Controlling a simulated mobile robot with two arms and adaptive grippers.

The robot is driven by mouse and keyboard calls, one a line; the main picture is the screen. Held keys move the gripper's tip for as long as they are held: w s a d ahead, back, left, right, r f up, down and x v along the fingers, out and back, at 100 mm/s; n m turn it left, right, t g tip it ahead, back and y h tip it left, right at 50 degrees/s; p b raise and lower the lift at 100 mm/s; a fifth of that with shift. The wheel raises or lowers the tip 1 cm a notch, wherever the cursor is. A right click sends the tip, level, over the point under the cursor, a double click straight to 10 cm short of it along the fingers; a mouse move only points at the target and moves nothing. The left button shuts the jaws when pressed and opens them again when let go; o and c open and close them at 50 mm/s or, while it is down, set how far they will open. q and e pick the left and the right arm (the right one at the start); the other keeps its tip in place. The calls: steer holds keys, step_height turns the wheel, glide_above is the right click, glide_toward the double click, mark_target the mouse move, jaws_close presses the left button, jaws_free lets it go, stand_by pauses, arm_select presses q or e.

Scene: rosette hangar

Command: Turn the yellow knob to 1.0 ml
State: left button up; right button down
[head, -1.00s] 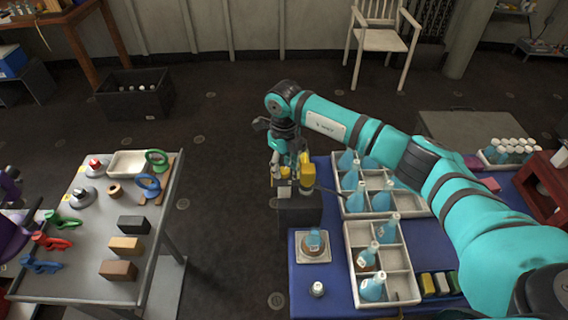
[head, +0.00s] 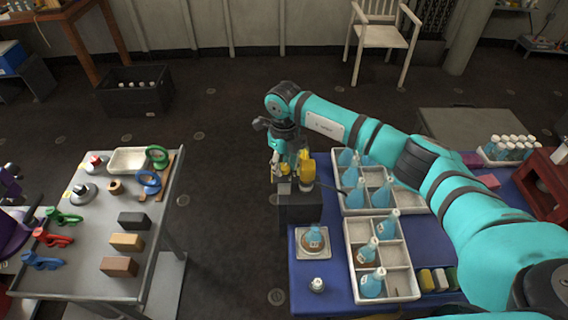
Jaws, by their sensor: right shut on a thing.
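The yellow knob (head: 286,170) shows small and partly covered at the far left corner of the blue table, by a dark box-shaped device (head: 300,208). A taller yellow part (head: 307,168) stands just right of it on the same device. My right gripper (head: 283,163) reaches down over the device from above and is shut on the knob; its fingers hide much of it. The scale and its setting are too small to read. A flask with blue liquid (head: 314,238) stands on a pale square base in front of the device. My left gripper is not in view.
White divided trays (head: 402,258) with several blue flasks stand to the right of the device, under my right forearm. A small white-topped item (head: 318,285) sits near the front. A grey table (head: 85,235) with clamps and blocks stands at left, with open floor between.

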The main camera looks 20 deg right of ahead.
mark_target(284, 166)
steer(key=m+b, duration=0.1)
steer(key=m, duration=0.2)
steer(key=shift+m, duration=0.4)
steer(key=shift+m+b, duration=0.5)
steer(key=shift+m, duration=1.3)
steer(key=shift+r, duration=0.1)
steer(key=c, duration=1.2)
jaws_free()
steer(key=shift+c, duration=0.2)
step_height(284, 166, up, 12)
